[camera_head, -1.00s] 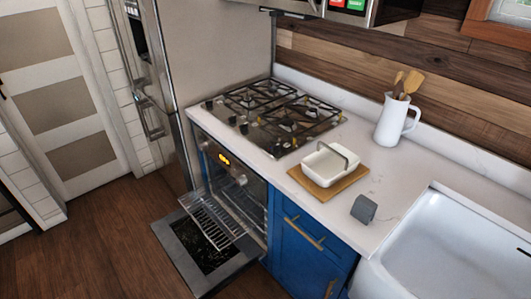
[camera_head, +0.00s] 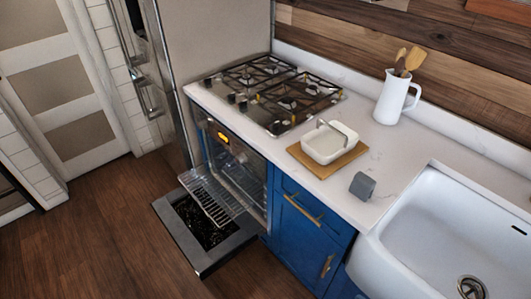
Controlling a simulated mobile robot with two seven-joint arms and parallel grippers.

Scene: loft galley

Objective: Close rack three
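An oven (camera_head: 230,155) is built into the counter, and its door (camera_head: 203,254) is folded down low over the floor. A wire rack (camera_head: 211,199) is pulled out of the oven and sticks out above the open door. I cannot tell from this view which rack number it is. The oven's inside is mostly hidden by the side angle. Neither of my grippers shows in the view.
A gas cooktop (camera_head: 272,92) is above the oven. A white dish (camera_head: 326,145) on a wooden board (camera_head: 342,164), a grey block (camera_head: 362,185) and a white jug with utensils (camera_head: 392,101) stand on the counter. Blue cabinets (camera_head: 300,222) and a sink (camera_head: 450,235) are at right. The floor (camera_head: 110,235) at left is clear.

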